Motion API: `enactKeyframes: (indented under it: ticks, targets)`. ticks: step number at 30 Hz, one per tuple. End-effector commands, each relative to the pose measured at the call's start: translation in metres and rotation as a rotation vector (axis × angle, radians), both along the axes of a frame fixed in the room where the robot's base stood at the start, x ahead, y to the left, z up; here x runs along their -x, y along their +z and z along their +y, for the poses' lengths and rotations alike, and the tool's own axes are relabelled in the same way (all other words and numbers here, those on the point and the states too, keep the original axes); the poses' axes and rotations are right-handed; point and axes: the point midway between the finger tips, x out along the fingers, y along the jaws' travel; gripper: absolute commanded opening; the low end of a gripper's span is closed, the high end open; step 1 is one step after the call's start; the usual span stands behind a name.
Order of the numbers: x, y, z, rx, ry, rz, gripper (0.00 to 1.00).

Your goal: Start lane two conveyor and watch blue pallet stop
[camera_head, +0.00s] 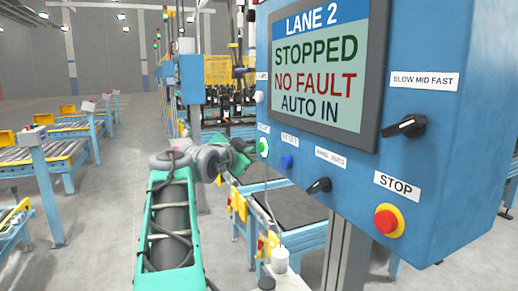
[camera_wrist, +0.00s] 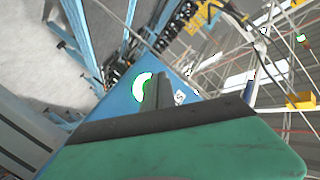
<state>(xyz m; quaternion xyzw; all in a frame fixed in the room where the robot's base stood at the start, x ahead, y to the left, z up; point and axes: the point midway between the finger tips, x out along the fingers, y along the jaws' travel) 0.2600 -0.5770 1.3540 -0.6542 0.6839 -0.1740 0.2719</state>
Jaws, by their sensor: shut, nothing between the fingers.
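The blue lane 2 control box (camera_head: 445,175) fills the right of the head view. Its screen (camera_head: 318,70) reads "LANE 2, STOPPED, NO FAULT, AUTO IN". A lit green button (camera_head: 263,147) is at its lower left; its label is hard to read. My gripper (camera_head: 248,150) is shut and empty, its tip close beside this button. In the wrist view the dark fingers (camera_wrist: 163,90) overlap the right side of the green ring (camera_wrist: 141,86); I cannot tell whether they touch. A conveyor (camera_head: 287,207) shows below the box, partly hidden. I cannot make out a blue pallet.
A blue button (camera_head: 286,161), a black hand/auto knob (camera_head: 319,186), a black speed knob (camera_head: 404,126) and a red stop button (camera_head: 389,220) are on the same face. A grey post (camera_head: 347,258) holds the box. Other conveyors (camera_head: 40,155) stand left; open floor lies between.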

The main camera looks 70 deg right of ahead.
Motion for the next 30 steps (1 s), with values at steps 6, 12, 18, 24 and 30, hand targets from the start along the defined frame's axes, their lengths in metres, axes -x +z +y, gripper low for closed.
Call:
enactKeyframes:
  ticks: [6, 12, 18, 24, 30]
  targets:
    - [0.0, 0.0, 0.0, 0.0, 0.0, 0.0, 0.0]
    - [0.0001, -0.0001, -0.0001, 0.0, 0.0, 0.0, 0.0]
    - [0.0045, -0.0018, -0.0044, 0.0, -0.001, 0.0, 0.0]
    - [0.0059, -0.0002, -0.0062, 0.0, 0.0, 0.001, 0.0]
    - [0.0061, 0.0, -0.0062, 0.0, 0.0, 0.0, 0.0]
